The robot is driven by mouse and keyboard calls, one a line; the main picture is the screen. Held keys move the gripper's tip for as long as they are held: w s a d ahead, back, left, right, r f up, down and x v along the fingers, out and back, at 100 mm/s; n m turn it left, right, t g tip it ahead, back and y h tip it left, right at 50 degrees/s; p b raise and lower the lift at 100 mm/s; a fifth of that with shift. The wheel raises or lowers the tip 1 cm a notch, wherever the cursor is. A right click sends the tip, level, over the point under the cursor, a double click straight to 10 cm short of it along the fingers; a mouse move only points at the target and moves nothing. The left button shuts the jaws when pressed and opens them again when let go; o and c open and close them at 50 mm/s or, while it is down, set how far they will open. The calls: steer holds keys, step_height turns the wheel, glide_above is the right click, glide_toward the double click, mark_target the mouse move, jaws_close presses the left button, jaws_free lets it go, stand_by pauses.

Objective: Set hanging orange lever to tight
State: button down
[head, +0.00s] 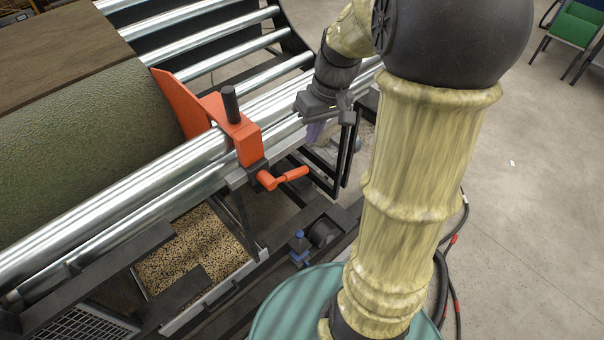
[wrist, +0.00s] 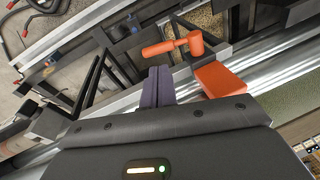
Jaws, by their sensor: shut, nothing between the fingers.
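The orange lever (head: 285,178) hangs at the front lower side of an orange clamp block (head: 233,125) on the silver rail. In the head view it points right and slightly up from its pivot. In the wrist view the lever (wrist: 172,46) lies just beyond my fingertips, its handle pointing left, with the clamp block (wrist: 223,80) to its right. My gripper (head: 316,132) is up and right of the lever in the head view, partly hidden by its own body. Its purple-grey fingers (wrist: 158,73) are together and empty. They appear apart from the lever; the exact gap is unclear.
A green turf roll (head: 85,150) lies on the rollers left of the clamp. A black knob (head: 230,103) stands on the block. The silver rail (head: 130,195) and dark frame legs (head: 345,150) are close to my gripper. Open floor (head: 530,200) lies to the right.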

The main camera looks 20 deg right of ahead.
mark_target(298, 170)
steer(key=d+b, duration=0.1)
steer(key=w+d+n+y+b, duration=0.1)
steer(key=w+d+y+b, duration=0.1)
steer(key=d, duration=0.1)
steer(key=shift+w+n, duration=0.15)
steer(key=shift+n, duration=0.15)
steer(key=shift+f, duration=0.15)
steer(key=x, duration=1.4)
steer(key=shift+a, duration=0.1)
